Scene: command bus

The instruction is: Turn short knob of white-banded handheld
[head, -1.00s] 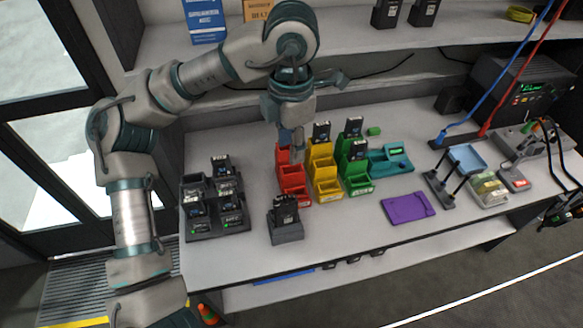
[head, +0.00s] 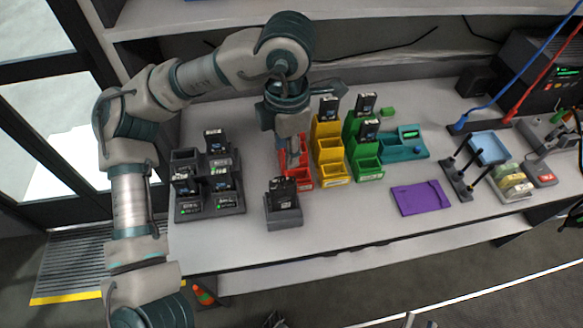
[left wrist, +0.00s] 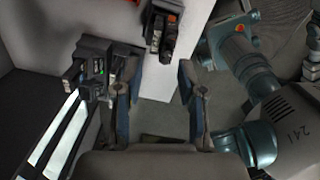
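Several dark handhelds stand in a multi-slot charger (head: 240,207) at the bench's left. More dark handhelds (head: 283,187) stand upright in a small grey holder (head: 284,217) at the front. I cannot make out a white band or a short knob on any of them. My left gripper (head: 293,157) hangs over the red bins, behind and above the small holder. In the left wrist view its two fingers (left wrist: 158,100) are apart with nothing between them. A holder with handhelds (left wrist: 162,32) shows beyond the fingers, and the charger (left wrist: 97,68) is at left.
Red (head: 301,184), yellow (head: 334,172) and green (head: 369,173) bins stand in a row, some holding dark handhelds. A teal tray (head: 397,153) and a purple mat (head: 421,198) lie to the right. The bench front between holder and mat is clear.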

